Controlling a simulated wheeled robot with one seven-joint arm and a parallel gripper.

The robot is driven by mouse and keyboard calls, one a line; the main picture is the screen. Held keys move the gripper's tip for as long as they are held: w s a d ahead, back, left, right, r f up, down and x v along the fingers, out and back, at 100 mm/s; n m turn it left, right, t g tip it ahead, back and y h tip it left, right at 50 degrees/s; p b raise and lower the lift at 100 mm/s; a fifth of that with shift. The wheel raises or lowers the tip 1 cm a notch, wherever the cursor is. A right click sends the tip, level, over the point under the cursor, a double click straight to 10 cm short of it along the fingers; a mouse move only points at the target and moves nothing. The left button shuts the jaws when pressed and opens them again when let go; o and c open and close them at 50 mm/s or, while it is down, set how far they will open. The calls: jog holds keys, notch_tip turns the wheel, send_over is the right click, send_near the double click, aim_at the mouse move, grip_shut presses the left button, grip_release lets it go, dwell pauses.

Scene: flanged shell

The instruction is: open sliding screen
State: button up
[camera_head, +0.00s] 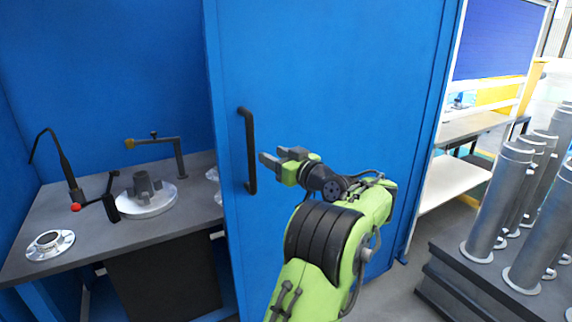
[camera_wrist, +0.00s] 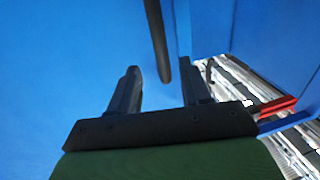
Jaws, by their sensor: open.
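The blue sliding screen (camera_head: 330,80) stands upright in the middle of the head view. To the left of its left edge, the inside of the blue booth shows. A black vertical bar handle (camera_head: 250,150) is fixed near that left edge. My gripper (camera_head: 272,156) is open just to the right of the handle, with its fingers pointing left towards it. In the wrist view, the lower part of the handle (camera_wrist: 157,38) appears between the two dark fingers of my gripper (camera_wrist: 160,70). I cannot tell whether a finger touches it.
Inside the booth, a grey worktable (camera_head: 100,245) bears a round clamping fixture (camera_head: 148,195), a small flanged part (camera_head: 50,243) and a black arm with a red knob (camera_head: 76,207). Metal flanged tubes (camera_head: 500,200) stand on a dark platform (camera_head: 450,268) at right.

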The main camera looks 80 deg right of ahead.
jog(key=v, duration=0.4)
jog(key=shift+s+a, duration=0.25)
dwell(0.3)
